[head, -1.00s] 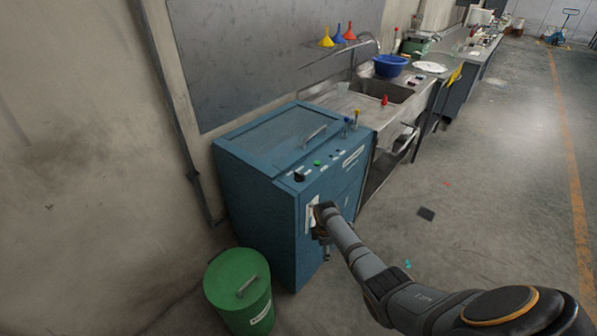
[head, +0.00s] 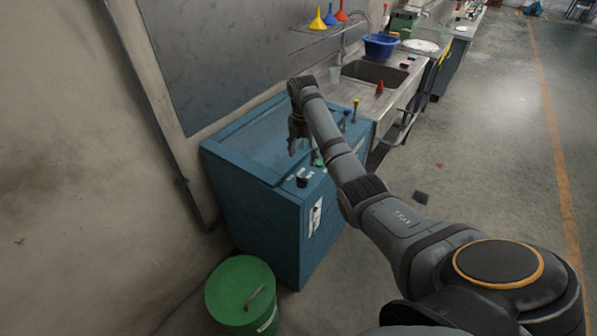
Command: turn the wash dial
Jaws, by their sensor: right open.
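The blue washing machine (head: 262,207) stands against the wall, with a sloped control strip along its top front edge. A black knob (head: 302,181), which looks like the wash dial, sits at the near left end of that strip. A green button (head: 318,161) is farther along, partly behind my arm. My right gripper (head: 292,150) points down over the machine's lid, beyond the knob and apart from it. It is open, with nothing seen between its fingers. My left gripper is out of view.
A green bin (head: 238,287) stands on the floor at the machine's near left corner. A steel sink (head: 376,72) with a blue basin (head: 381,46) adjoins the machine's far side. The floor to the right is mostly clear.

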